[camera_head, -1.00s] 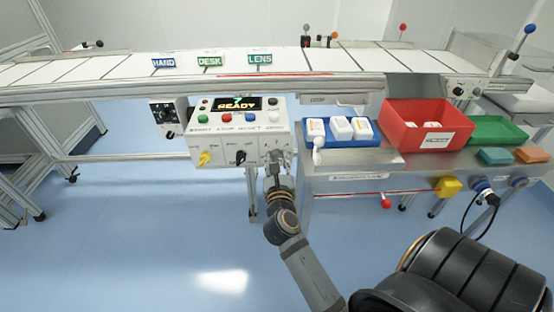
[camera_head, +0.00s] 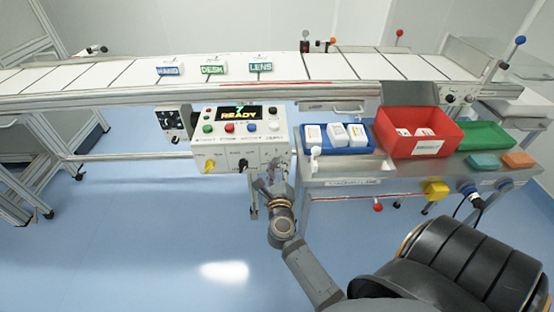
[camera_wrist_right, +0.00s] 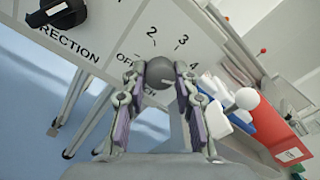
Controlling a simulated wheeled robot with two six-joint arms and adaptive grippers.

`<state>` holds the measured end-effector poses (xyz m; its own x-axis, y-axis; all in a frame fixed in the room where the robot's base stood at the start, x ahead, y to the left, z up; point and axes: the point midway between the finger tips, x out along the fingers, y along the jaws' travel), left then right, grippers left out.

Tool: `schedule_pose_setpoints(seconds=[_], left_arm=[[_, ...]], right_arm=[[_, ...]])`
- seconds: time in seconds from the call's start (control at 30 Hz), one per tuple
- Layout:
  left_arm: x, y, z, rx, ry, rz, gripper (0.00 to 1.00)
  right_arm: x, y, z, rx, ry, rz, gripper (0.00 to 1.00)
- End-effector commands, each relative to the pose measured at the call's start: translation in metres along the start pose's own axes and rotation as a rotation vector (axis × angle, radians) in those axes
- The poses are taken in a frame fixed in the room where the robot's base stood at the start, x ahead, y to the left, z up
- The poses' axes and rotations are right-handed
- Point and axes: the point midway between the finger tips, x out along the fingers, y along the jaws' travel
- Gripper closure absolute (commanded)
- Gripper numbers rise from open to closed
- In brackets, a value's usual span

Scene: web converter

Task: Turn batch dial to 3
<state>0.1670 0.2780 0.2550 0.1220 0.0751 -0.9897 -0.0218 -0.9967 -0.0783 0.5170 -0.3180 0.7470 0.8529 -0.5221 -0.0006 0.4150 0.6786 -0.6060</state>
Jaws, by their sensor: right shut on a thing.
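The batch dial is a dark grey round knob (camera_wrist_right: 160,72) on the white control panel (camera_head: 224,148). In the right wrist view, printed marks 2, 3, 4 and OFF stand around it. My right gripper (camera_wrist_right: 160,82) is shut on the knob, one finger on each side. Which mark the knob points to is not clear. In the head view my right gripper (camera_head: 276,169) reaches up to the lower right of the panel and hides the knob. My left gripper is not in view.
A black direction knob (camera_wrist_right: 62,14) sits beside the dial, and a yellow knob (camera_head: 209,165) is farther left. The display (camera_head: 240,113) reads READY. A blue tray (camera_head: 325,147) and a red bin (camera_head: 450,130) stand to the right. The conveyor (camera_head: 120,75) runs behind.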

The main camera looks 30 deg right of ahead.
Motion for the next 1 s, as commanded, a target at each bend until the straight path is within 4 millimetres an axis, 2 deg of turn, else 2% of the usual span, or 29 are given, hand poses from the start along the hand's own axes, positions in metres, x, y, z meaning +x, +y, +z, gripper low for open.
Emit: schedule_pose_setpoints(seconds=[0.03, 0.27, 0.7, 1.0], left_arm=[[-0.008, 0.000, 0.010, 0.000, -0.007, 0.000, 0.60], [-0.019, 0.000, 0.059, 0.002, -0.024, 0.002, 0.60], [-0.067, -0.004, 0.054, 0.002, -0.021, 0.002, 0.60], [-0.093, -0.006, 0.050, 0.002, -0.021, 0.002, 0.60]], right_arm=[[0.000, -0.004, 0.005, -0.043, 0.000, 0.002, 1.00], [0.000, -0.003, 0.005, -0.262, 0.001, 0.002, 1.00], [0.000, -0.003, 0.004, -0.678, 0.001, 0.002, 1.00], [0.000, -0.002, 0.003, -0.935, 0.000, 0.002, 1.00]])
